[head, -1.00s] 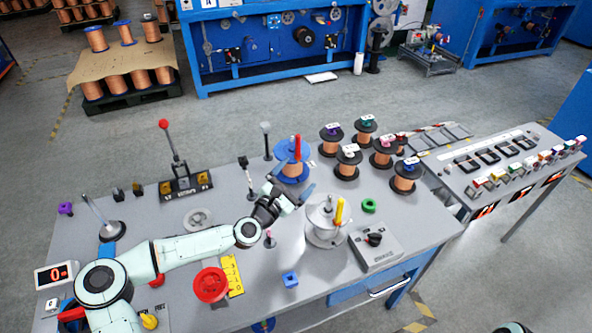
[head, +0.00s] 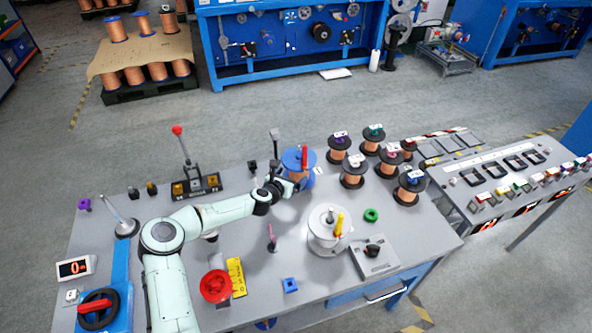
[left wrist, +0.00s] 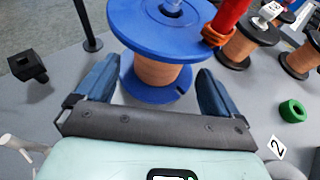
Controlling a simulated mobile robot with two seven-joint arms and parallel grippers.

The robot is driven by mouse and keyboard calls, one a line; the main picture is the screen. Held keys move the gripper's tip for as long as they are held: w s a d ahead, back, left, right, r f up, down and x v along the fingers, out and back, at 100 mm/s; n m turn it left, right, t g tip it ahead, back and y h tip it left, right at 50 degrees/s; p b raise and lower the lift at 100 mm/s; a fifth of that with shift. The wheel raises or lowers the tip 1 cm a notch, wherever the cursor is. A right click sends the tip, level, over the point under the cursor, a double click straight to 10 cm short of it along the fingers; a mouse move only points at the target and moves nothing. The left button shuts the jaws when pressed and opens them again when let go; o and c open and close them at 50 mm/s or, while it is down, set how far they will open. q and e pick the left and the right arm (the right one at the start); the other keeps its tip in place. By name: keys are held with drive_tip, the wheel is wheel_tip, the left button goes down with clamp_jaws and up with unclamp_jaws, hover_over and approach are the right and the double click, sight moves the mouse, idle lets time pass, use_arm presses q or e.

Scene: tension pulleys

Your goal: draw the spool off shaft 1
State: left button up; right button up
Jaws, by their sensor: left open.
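The spool (head: 298,172), with blue flanges and copper winding, stands upright at the far edge of the workbench. It also shows large in the left wrist view (left wrist: 160,72), where a pale shaft tip (left wrist: 172,6) shows at its top centre. My left gripper (head: 292,184) is at the near side of the spool. In the left wrist view its open blue fingers (left wrist: 156,78) lie on either side of the copper, below the top flange, with gaps visible. A red handle (head: 305,158) stands beside the spool. My right gripper is out of view.
Several black-flanged spools (head: 353,172) stand to the right. A silver drum (head: 328,236) with a yellow handle, a green ring (head: 371,215) and a grey knob box (head: 374,257) are nearer. Dark posts (head: 253,168) stand left of the spool.

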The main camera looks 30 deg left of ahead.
sight(295, 165)
use_arm(q)
drive_tip(key=p+x, duration=0.1)
drive_tip(key=x, duration=0.2)
drive_tip(key=shift+w, duration=0.45)
drive_tip(key=shift+w+f+p, duration=0.3)
drive_tip(key=shift+w, duration=0.15)
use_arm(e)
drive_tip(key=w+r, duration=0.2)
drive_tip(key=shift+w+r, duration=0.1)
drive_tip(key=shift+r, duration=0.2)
use_arm(q)
drive_tip(key=shift+c, duration=0.6)
drive_tip(key=c, duration=1.5)
drive_tip(key=shift+r, duration=0.2)
clamp_jaws()
drive_tip(key=shift+r, duration=1.7)
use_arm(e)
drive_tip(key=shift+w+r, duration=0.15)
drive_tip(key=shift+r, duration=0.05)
